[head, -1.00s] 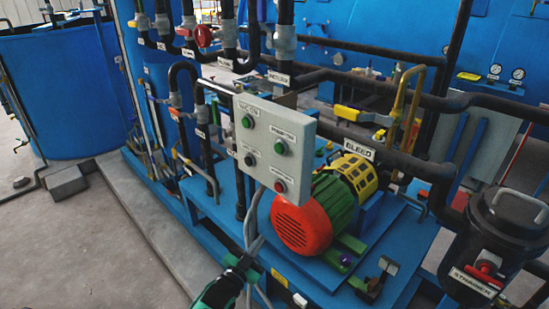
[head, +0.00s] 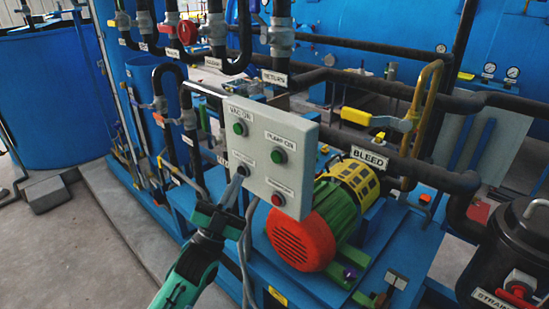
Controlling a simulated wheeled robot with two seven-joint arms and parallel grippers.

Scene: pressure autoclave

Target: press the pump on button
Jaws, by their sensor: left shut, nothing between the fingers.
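The grey control box (head: 262,185) stands in the middle of the head view, with four round buttons on its face. The pump on button (head: 279,156) is green and sits at the upper right, under a label reading PUMP ON. My left gripper (head: 240,177) reaches up from below, its fingers shut and empty. Its tips are in front of the lower left part of the box, by the dark button (head: 243,170), below and left of the pump on button. I cannot tell whether the tips touch the box. My right gripper is out of view.
The green VAC ON button (head: 239,128) is upper left on the box and a red button (head: 278,199) lower right. The red and green motor (head: 300,240) stands behind the box at right. Grey cables (head: 246,250) hang below it. Black pipes (head: 350,82) run behind.

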